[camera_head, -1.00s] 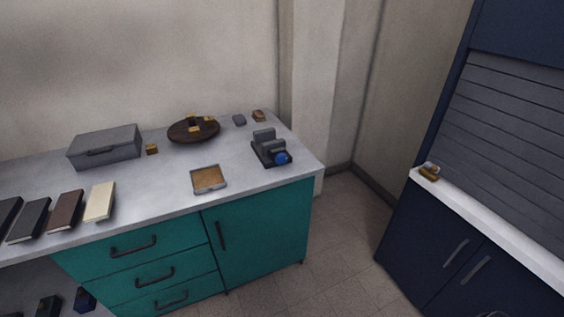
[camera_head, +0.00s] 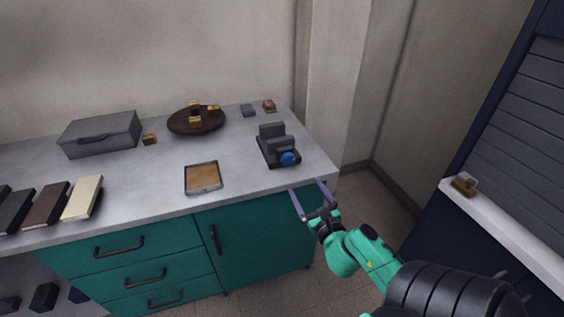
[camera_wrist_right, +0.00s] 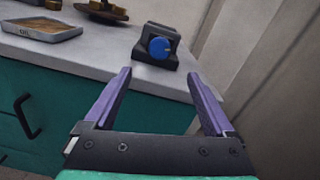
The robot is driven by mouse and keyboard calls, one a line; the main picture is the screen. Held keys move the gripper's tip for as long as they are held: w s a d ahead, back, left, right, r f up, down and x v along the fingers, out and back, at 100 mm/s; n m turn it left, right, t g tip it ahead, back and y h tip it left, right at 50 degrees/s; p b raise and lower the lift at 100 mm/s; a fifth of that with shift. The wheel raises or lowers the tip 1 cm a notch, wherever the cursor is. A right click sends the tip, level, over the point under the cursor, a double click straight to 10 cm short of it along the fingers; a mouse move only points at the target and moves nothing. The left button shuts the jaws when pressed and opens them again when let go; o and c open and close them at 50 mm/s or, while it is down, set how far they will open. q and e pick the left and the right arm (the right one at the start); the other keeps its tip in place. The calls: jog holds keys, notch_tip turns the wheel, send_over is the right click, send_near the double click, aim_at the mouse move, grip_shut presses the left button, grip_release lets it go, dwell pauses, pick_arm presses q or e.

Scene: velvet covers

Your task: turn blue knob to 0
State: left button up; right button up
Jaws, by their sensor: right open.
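The blue knob (camera_head: 290,158) is on the front of a dark grey device (camera_head: 272,139) near the right end of the counter. It also shows in the right wrist view as a blue disc (camera_wrist_right: 159,48) with a raised bar across it, on the dark device (camera_wrist_right: 150,32). No 0 mark can be read. My right gripper (camera_head: 309,187) is open and empty, in front of the counter's right front edge, below and short of the knob. In the right wrist view its purple fingers (camera_wrist_right: 158,75) stand apart, with the knob beyond them. My left gripper is out of view.
The grey counter (camera_head: 240,185) tops teal cabinets (camera_head: 260,235). A tray with a brown inside (camera_head: 203,177), a round dark board (camera_head: 182,127), a grey case (camera_head: 98,135) and several books (camera_head: 82,198) lie to the left. Counter space around the device's front is clear.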

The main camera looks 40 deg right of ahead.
aim_at(289, 162)
jog(key=x, duration=1.3)
jog(key=shift+w, duration=0.25)
jog(key=c, duration=1.4)
jog(key=shift+o, duration=0.2)
jog(key=shift+r+n+p, duration=0.2)
jog(key=shift+n+p, duration=1.1)
jog(key=shift+p, duration=0.05)
jog(key=n+p, duration=0.2)
jog(key=n, duration=0.1)
jog(key=n+p, duration=0.2)
jog(key=n, duration=0.2)
jog(key=shift+f, duration=0.15)
jog(key=n+p, duration=0.1)
jog(key=n, duration=0.3)
jog(key=shift+f, duration=0.15)
jog(key=o, duration=1.4)
jog(key=shift+c, duration=0.2)
